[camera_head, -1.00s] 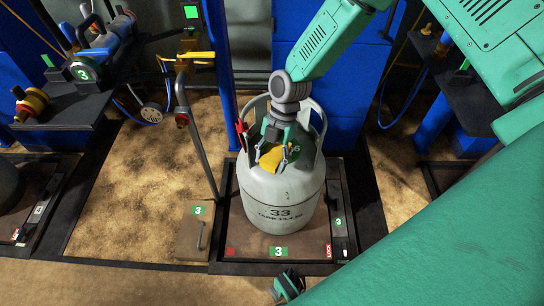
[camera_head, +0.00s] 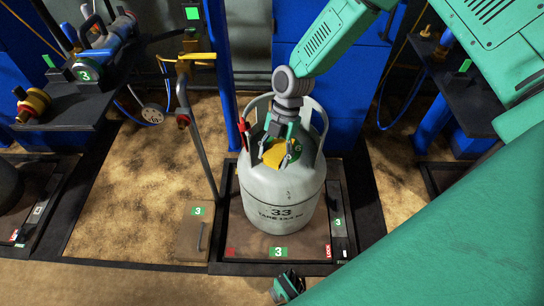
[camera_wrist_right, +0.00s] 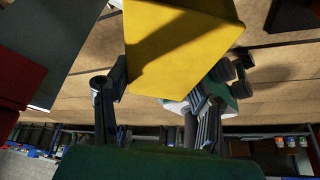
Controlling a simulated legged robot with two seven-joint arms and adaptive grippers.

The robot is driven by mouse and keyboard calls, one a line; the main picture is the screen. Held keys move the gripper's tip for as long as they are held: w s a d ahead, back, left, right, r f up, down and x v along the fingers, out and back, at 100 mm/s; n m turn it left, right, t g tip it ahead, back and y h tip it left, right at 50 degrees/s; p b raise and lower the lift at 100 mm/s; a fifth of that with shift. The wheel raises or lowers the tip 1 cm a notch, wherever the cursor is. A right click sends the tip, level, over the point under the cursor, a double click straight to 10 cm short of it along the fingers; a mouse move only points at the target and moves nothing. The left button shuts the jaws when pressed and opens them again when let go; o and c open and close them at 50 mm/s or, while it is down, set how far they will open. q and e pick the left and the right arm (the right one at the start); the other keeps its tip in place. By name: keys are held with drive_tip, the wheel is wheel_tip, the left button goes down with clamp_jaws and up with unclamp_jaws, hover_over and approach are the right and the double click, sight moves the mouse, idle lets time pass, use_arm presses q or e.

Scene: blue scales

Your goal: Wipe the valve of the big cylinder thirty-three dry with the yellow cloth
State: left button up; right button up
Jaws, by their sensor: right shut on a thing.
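The big grey-white cylinder thirty-three (camera_head: 282,190) stands upright on a floor plate, marked 33 on its front. My right gripper (camera_head: 276,152) reaches down from above inside its collar. It is shut on the yellow cloth (camera_head: 274,153), which lies over the cylinder's top. The valve is hidden behind the gripper and cloth, so I cannot tell whether the cloth touches it. In the right wrist view the cloth (camera_wrist_right: 180,40) hangs large and flat at the fingers (camera_wrist_right: 158,95).
The cylinder's collar (camera_head: 319,125) rises close around the gripper. A red-handled part (camera_head: 243,132) stands at its left. A bent pipe (camera_head: 200,150) stands left of the cylinder. Benches with fittings stand at the left (camera_head: 60,105) and right (camera_head: 470,95). A blue cabinet is behind.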

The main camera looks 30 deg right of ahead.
drive_tip(key=shift+p+v, duration=0.3)
drive_tip(key=shift+v, duration=0.6)
clamp_jaws()
drive_tip(key=shift+s+a+r+p, duration=0.1)
drive_tip(key=shift+s+a+p, duration=0.1)
drive_tip(key=shift+a+p, duration=0.15)
drive_tip(key=s+a+r+p, duration=0.2)
drive_tip(key=s+a+p, duration=0.3)
drive_tip(key=s, duration=0.3)
drive_tip(key=shift+s+r, duration=0.15)
